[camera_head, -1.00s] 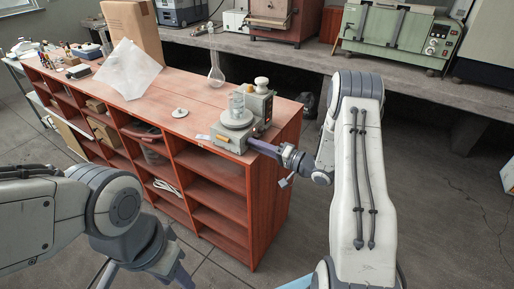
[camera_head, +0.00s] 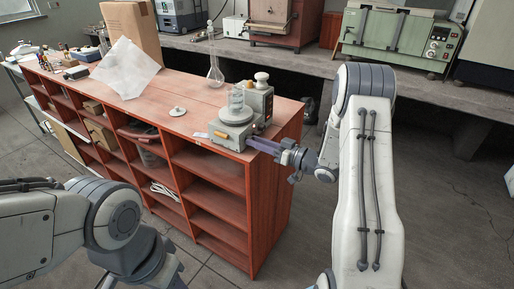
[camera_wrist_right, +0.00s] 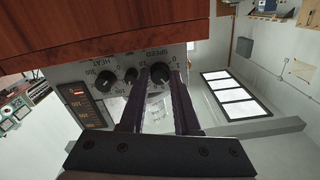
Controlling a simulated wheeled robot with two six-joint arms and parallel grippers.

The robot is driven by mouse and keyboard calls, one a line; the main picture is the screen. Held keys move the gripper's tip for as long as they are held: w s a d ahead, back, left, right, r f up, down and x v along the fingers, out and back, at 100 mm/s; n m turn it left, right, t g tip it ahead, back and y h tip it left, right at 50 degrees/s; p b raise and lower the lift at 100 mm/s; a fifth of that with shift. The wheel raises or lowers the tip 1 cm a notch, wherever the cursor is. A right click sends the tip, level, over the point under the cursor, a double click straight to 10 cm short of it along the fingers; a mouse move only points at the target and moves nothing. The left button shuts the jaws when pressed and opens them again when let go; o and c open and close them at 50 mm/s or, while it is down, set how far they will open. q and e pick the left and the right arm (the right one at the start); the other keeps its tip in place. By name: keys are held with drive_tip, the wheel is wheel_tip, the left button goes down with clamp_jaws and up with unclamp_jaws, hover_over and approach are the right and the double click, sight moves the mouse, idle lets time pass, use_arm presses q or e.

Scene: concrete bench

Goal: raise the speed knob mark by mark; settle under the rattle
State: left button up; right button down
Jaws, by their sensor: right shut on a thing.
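The stirrer hotplate (camera_head: 233,130) stands near the right end of the red-brown shelf unit, with a glass beaker (camera_head: 237,105) on its round plate. The knob's exact setting is partly hidden. The beaker's contents are too small to judge. My left fingers are out of view.
A white-knobbed device (camera_head: 261,97) stands right behind the hotplate. The floor to the right is open.

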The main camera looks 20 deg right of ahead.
drive_tip(key=n+b, duration=0.3)
drive_tip(key=shift+f+n, duration=0.3)
drive_tip(key=n+b, duration=1.2)
drive_tip(key=b, duration=0.2)
drive_tip(key=shift+f, duration=0.1)
drive_tip(key=shift+r+n+b, duration=0.25)
drive_tip(key=shift+n+b, duration=1.25)
drive_tip(key=shift+b, duration=0.2)
drive_tip(key=c, duration=0.6)
unclamp_jaws()
drive_tip(key=shift+d, duration=0.1)
drive_tip(key=shift+r, duration=0.1)
